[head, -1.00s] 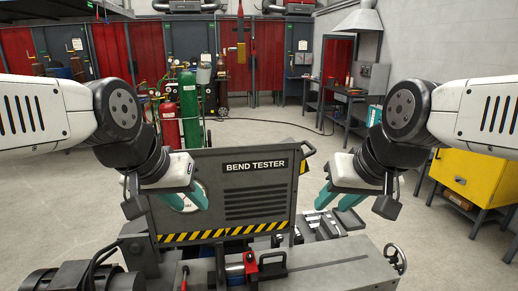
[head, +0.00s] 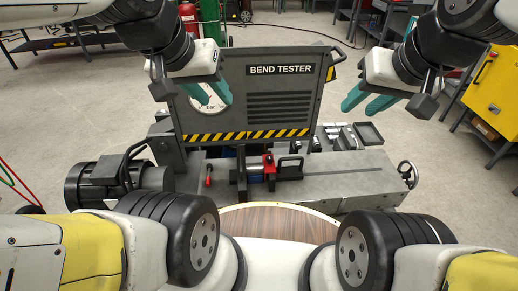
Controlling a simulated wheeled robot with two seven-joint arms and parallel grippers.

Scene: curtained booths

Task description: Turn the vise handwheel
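The vise handwheel (head: 408,174) is a small metal wheel at the right end of the grey bend tester bed. The vise, with red and blue parts (head: 268,165), sits on the bed left of it. My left gripper (head: 208,97) has teal fingers spread in front of the panel's round dial, which it partly covers; nothing is between them. My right gripper (head: 367,102) also has its teal fingers apart and empty. It is above and to the left of the handwheel in the picture, clear of it.
The upright BEND TESTER panel (head: 280,100) stands behind the bed (head: 340,183). A black motor (head: 105,180) is at the left end. Small metal pieces and a tray (head: 368,134) lie behind the bed's right part. A yellow cabinet (head: 495,90) stands at the right, with open floor before it.

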